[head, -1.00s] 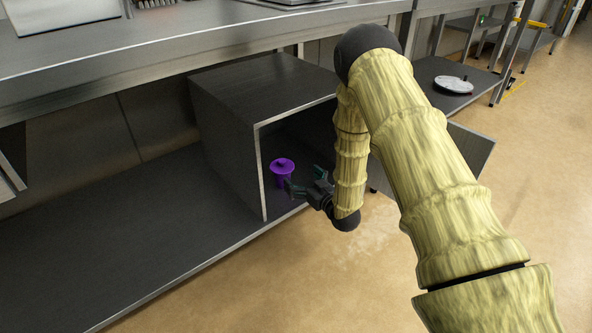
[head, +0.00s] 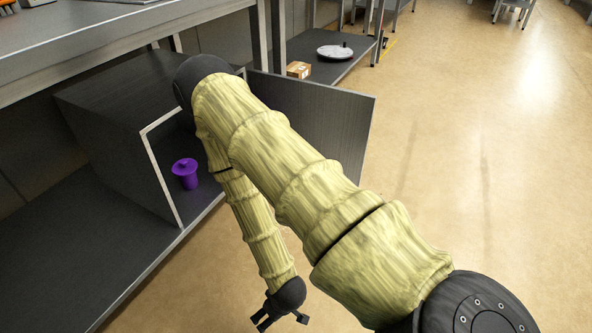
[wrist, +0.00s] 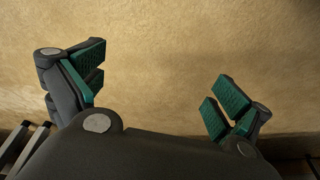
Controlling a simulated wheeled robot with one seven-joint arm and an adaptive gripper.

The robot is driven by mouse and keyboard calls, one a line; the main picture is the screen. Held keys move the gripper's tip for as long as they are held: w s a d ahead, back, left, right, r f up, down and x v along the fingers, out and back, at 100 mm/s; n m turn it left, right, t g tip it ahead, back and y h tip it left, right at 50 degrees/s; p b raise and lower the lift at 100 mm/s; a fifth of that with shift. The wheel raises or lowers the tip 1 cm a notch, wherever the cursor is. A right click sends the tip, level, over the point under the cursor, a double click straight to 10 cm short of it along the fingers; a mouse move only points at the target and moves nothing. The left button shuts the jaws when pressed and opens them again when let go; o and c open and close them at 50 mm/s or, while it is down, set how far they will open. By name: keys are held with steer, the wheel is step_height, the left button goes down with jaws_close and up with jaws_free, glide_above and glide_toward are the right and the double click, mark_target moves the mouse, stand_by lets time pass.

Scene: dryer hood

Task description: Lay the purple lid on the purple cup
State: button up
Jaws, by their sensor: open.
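The purple cup (head: 188,180) stands upright inside the open dark box, near its front opening. The purple lid (head: 185,165) with a small knob lies on top of the cup and looks about level; a finer fit is too small to tell. My gripper (head: 280,326) is outside the box, low at the bottom of the head view, well apart from the cup and lid. In the wrist view my gripper (wrist: 155,95) is open and empty, its green-padded fingers spread over bare floor.
The dark box (head: 120,100) sits on a low metal shelf (head: 75,255), with its door (head: 325,130) swung open to the right. A cardboard box (head: 298,69) and a round white plate-like thing (head: 335,51) are on a shelf behind. The tan floor (head: 470,170) at right is clear.

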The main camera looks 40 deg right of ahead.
steer(key=s+g, duration=0.3)
steer(key=s, duration=0.7)
steer(key=shift+s+a+r, duration=0.2)
steer(key=shift+a+r, duration=0.2)
steer(key=shift+a, duration=0.05)
steer(key=shift+r, duration=0.15)
step_height(320, 180, up, 40)
steer(key=p, duration=4)
steer(key=shift+r+p, duration=0.25)
steer(key=shift+p, duration=0.15)
steer(key=shift+c, duration=0.4)
